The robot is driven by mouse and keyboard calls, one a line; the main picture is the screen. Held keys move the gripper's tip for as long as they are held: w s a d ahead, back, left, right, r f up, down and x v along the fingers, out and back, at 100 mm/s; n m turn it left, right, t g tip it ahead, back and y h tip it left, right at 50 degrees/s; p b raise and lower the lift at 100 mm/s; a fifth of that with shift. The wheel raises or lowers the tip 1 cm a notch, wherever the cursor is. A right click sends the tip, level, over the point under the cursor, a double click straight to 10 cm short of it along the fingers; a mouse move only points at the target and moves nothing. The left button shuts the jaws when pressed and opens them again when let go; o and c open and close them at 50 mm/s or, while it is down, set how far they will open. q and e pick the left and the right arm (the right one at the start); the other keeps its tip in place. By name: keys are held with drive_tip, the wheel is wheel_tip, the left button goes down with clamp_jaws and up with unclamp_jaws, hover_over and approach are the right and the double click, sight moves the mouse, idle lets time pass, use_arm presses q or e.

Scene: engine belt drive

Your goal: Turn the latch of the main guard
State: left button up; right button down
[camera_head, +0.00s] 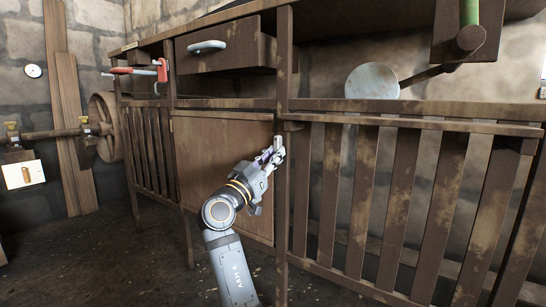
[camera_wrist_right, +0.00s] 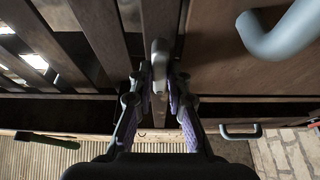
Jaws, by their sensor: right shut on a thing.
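The latch (camera_head: 279,142) is a small pale grey piece on the dark wooden post between the plain panel and the slatted guard (camera_head: 400,190). In the right wrist view the latch (camera_wrist_right: 160,62) is a rounded grey piece standing between the fingertips. My right gripper (camera_head: 270,156) reaches up to it from below and is shut on it. In the right wrist view the fingers (camera_wrist_right: 158,85) sit on both sides of the latch. The fingertips partly hide its lower end. My left gripper is not in view.
A plain wooden panel (camera_head: 225,170) is left of the post, under a drawer (camera_head: 220,48) with a grey handle. A red clamp (camera_head: 140,71) sits at the bench's left end. A round grey disc (camera_head: 371,81) stands above the slatted guard. The floor in front is clear.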

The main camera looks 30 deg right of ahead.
drive_tip(key=c, duration=1.3)
unclamp_jaws()
